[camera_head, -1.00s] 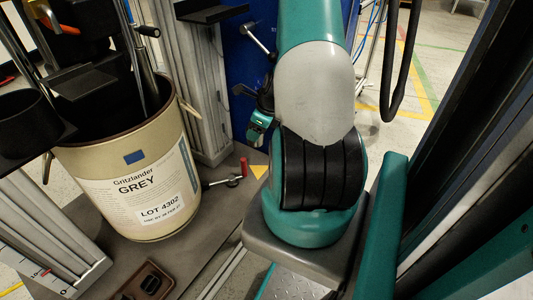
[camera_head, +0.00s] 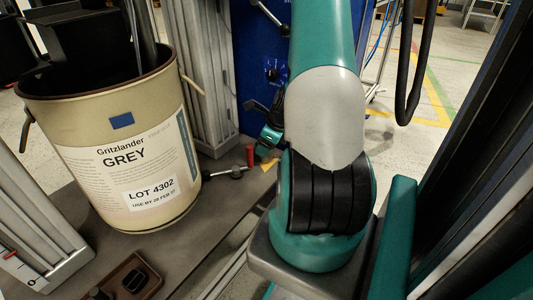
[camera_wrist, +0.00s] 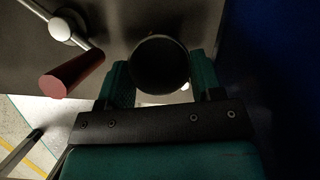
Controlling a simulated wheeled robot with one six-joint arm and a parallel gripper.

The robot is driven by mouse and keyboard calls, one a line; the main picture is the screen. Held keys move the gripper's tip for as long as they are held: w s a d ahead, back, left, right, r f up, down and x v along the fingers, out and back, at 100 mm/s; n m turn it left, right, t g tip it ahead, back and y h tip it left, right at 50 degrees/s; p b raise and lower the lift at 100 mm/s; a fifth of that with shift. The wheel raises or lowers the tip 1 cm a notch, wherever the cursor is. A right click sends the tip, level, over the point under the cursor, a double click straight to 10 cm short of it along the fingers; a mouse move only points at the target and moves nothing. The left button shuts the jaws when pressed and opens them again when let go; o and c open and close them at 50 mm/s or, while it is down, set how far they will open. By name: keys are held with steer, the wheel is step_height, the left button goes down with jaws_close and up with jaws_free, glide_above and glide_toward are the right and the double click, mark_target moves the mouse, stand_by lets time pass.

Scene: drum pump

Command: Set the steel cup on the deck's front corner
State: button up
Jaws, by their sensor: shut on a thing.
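My gripper (camera_wrist: 161,80) is shut on the steel cup (camera_wrist: 160,64), which shows in the wrist view as a dark round shape between the teal fingers. In the head view my gripper (camera_head: 269,138) is low over the deck (camera_head: 222,190), close to its corner by the blue panel. A yellow mark (camera_head: 269,165) on that corner is partly covered. The cup cannot be made out clearly in the head view. I cannot tell whether its base touches the deck.
A red-handled clamp lever (camera_head: 250,156) stands on the deck just left of my gripper; its red handle (camera_wrist: 72,75) shows close in the wrist view. A large cream drum (camera_head: 115,150) stands further left. A blue panel (camera_head: 262,75) rises behind.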

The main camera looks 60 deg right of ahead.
steer(key=shift+d+f, duration=0.1)
steer(key=shift+d, duration=0.05)
steer(key=shift+f, duration=0.15)
steer(key=o, duration=1)
steer(key=p+v, duration=0.5)
steer(key=v, duration=0.7)
steer(key=shift+p, duration=0.35)
